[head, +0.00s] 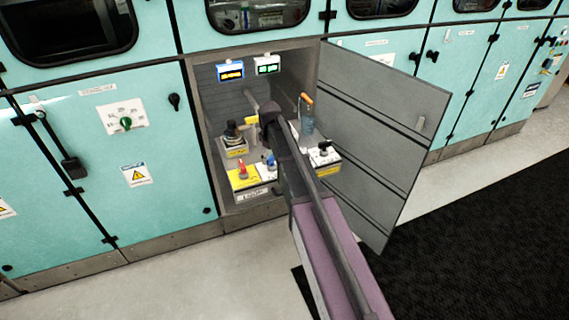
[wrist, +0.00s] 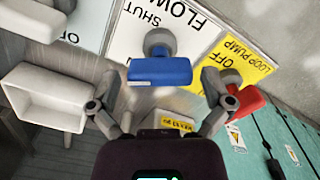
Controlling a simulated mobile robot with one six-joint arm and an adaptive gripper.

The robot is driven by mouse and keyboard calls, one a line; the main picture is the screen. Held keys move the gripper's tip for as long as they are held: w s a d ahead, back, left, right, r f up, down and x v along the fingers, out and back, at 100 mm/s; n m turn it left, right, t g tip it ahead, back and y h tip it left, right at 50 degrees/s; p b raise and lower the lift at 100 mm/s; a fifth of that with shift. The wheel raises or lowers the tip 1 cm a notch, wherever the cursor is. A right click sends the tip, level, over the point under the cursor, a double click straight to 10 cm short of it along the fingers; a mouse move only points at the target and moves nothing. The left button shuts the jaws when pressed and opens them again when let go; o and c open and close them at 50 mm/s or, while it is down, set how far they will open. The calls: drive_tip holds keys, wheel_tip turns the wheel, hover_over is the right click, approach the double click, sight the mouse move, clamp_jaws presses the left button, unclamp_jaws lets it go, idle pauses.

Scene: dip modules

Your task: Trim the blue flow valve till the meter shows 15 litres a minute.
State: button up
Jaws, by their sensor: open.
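The blue flow valve handle (wrist: 160,70) sits on a white plate lettered FLOW and SHUT in the wrist view. It also shows small in the head view (head: 270,160), beside my arm. My gripper (wrist: 160,88) is open, with one finger on each side of the blue handle. I see gaps between fingers and handle; the depth is hard to judge. Two small meters hang at the back of the cabinet, one blue-framed with an amber display (head: 230,71), one white-framed with a green display (head: 267,65). Their digits are too small to read.
A red loop pump handle (wrist: 245,104) stands close by the right finger, on a yellow plate. A pale box-shaped part (wrist: 40,98) is left of the left finger. The open cabinet door (head: 375,130) stands right of my arm.

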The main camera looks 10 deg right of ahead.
sight(272, 157)
drive_tip(key=shift+n, duration=0.3)
drive_tip(key=shift+r+n, duration=0.15)
drive_tip(key=shift+n, duration=0.35)
wheel_tip(272, 157, up, 14)
drive_tip(key=p, duration=1.4)
drive_tip(key=s+r+m+p, duration=0.3)
drive_tip(key=s+m, duration=0.6)
drive_tip(key=s, duration=1.6)
drive_tip(key=shift+d+m, duration=0.2)
drive_tip(key=shift+m, duration=0.1)
idle(2.4)
